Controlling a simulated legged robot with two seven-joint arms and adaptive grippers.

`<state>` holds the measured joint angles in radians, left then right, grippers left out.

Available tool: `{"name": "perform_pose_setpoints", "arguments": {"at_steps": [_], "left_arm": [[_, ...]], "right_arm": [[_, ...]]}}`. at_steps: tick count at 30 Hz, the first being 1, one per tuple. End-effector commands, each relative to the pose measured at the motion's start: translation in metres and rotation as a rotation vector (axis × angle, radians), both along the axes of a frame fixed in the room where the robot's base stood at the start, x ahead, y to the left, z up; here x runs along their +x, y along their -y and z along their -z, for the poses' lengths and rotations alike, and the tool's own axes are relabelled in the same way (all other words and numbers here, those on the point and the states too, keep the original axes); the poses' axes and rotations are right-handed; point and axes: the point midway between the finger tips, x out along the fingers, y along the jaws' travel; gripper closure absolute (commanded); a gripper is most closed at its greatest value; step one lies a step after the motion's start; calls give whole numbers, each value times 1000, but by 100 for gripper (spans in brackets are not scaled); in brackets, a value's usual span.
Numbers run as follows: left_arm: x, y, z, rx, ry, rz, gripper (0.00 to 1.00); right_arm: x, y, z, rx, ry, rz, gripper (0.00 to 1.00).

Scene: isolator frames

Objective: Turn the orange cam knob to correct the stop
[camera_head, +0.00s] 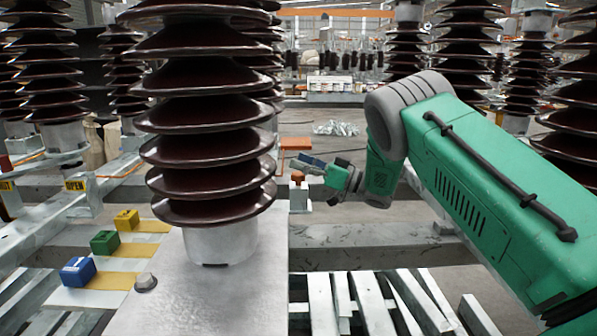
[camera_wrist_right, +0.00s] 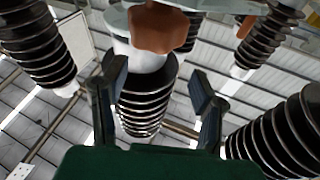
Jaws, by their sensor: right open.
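The orange cam knob (camera_head: 297,176) sits on top of a small white post, just right of the large brown insulator in the head view. In the right wrist view an orange-brown knob (camera_wrist_right: 158,27) shows at the top, beyond the fingertips. My right gripper (camera_head: 309,163) is beside and slightly above the knob in the head view. Its two dark fingers (camera_wrist_right: 158,82) are spread apart with nothing between them in the wrist view. Whether a finger touches the knob cannot be told. My left gripper is not in view.
A large brown ribbed insulator (camera_head: 208,130) stands left of the knob. Blue (camera_head: 77,270), green (camera_head: 104,242) and yellow (camera_head: 126,219) blocks sit at the left, near an OPEN label (camera_head: 75,185). A steel beam (camera_head: 385,244) crosses below my right arm. More insulators stand behind.

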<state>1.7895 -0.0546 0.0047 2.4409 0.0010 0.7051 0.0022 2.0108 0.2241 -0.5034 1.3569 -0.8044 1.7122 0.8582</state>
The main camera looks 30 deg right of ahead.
Motion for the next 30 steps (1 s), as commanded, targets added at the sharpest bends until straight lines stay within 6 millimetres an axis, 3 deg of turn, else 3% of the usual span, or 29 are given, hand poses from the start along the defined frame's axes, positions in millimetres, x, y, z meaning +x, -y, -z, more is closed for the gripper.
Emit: {"name": "perform_pose_setpoints", "arguments": {"at_steps": [12, 18, 23, 30], "left_arm": [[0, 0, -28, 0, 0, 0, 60], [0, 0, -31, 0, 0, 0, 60], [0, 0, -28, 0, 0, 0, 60], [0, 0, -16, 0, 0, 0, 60]], "right_arm": [[-95, 13, 39, -132, -150, 456, 46], [-122, 18, 47, -190, -192, 545, 46], [-114, 17, 49, -198, -194, 552, 46], [-69, 10, 50, -198, -192, 549, 46]]}}
